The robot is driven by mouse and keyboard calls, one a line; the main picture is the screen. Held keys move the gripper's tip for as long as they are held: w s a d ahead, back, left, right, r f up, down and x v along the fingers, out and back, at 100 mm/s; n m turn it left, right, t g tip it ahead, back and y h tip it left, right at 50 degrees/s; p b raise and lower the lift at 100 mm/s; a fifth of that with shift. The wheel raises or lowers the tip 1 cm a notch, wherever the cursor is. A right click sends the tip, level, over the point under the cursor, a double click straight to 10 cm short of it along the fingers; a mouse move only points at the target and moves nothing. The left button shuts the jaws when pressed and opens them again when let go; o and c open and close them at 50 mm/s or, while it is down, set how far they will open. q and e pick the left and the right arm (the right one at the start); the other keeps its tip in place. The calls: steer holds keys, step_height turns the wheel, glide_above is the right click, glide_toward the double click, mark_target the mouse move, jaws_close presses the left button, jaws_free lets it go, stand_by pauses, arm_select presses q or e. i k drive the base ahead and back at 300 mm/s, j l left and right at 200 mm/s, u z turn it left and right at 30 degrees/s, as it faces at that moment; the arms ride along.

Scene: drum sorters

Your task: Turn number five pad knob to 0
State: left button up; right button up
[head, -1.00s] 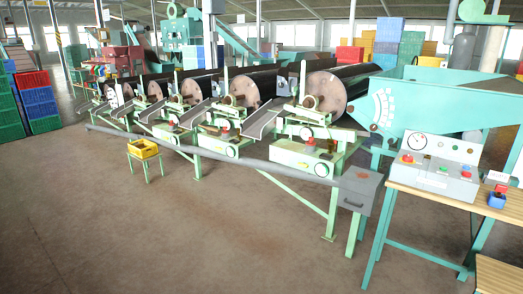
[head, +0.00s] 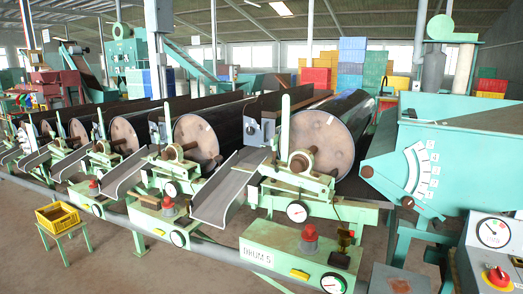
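The nearest drum station has a pale green control box labelled DRUM 5 (head: 257,256). A red knob (head: 309,236) on a grey base stands on top of this box. A white round dial (head: 333,283) and a yellow piece (head: 299,274) are on its front, and a small dark and yellow part (head: 345,239) is on top at the right. Another white dial (head: 297,211) sits above on the green frame. I cannot tell which part is the pad knob or what it is set to. Neither of my grippers is in view.
Several big drums (head: 325,140) stand in a row to the left, with metal chutes (head: 228,187) between them. A long grey rail (head: 215,250) runs along their front. A teal hopper (head: 455,150) with a scale and a grey control panel (head: 488,250) stand at right. A yellow crate (head: 57,216) stands front left.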

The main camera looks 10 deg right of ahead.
mark_target(250, 130)
steer(key=i+j+z, duration=0.1)
steer(key=i, duration=0.3)
steer(key=i+j+u, duration=0.2)
steer(key=j, duration=0.4)
steer(key=i+j+u, duration=0.2)
steer(key=i+j, duration=0.25)
steer(key=i+j+u, duration=0.2)
steer(key=i+j, duration=0.15)
steer(key=j, duration=0.25)
